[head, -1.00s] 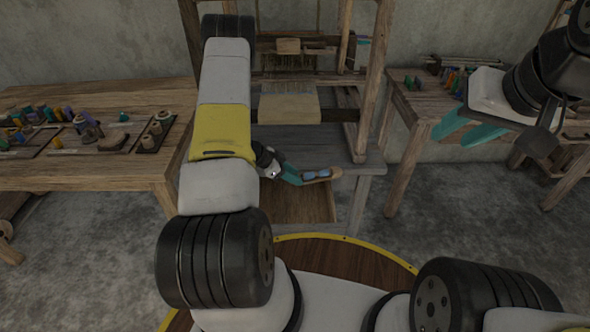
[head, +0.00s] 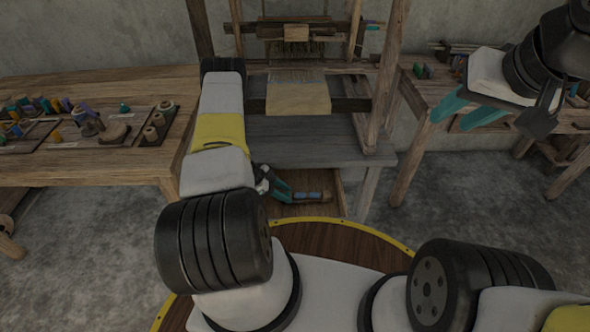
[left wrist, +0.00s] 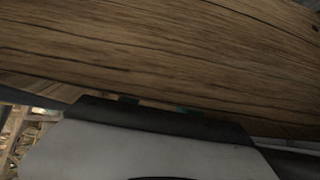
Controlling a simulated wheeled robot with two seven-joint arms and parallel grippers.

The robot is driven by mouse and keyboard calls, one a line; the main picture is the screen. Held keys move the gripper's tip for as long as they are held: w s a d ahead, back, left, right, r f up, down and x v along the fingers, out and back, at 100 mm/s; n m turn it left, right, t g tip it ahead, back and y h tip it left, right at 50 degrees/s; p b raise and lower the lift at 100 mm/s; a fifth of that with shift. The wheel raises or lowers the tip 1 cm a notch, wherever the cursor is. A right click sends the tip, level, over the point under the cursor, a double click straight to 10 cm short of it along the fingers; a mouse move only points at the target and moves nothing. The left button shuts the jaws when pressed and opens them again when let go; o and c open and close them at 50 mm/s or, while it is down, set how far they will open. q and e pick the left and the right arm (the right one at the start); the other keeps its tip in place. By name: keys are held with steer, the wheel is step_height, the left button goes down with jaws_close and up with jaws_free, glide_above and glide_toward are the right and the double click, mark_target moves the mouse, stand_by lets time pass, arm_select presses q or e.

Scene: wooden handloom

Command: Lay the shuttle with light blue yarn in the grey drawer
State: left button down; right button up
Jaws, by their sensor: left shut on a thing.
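The shuttle with light blue yarn (head: 309,195) is a small wooden piece with blue in its middle. My left gripper (head: 287,191) is shut on its left end. The shuttle lies roughly level over the open drawer (head: 340,192), below the front edge of the grey loom bench. Whether it touches the drawer floor I cannot tell. The drawer's inside looks brown, and my arm hides its left part. My right gripper (head: 450,123) is open and empty at the right.
The loom's grey bench top (head: 310,145) lies just behind the drawer, with wooden posts rising from it. A left table (head: 100,165) holds several spools and tools. A right table (head: 412,100) stands beyond the loom. Bare floor lies between the bench and right table.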

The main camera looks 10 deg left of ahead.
arm_select(q)
steer(key=shift+f, duration=0.6)
steer(key=shift+f, duration=0.15)
steer(key=c, duration=0.9)
jaws_free()
steer(key=shift+o, duration=0.2)
steer(key=shift+r, duration=0.2)
steer(key=v, duration=1.2)
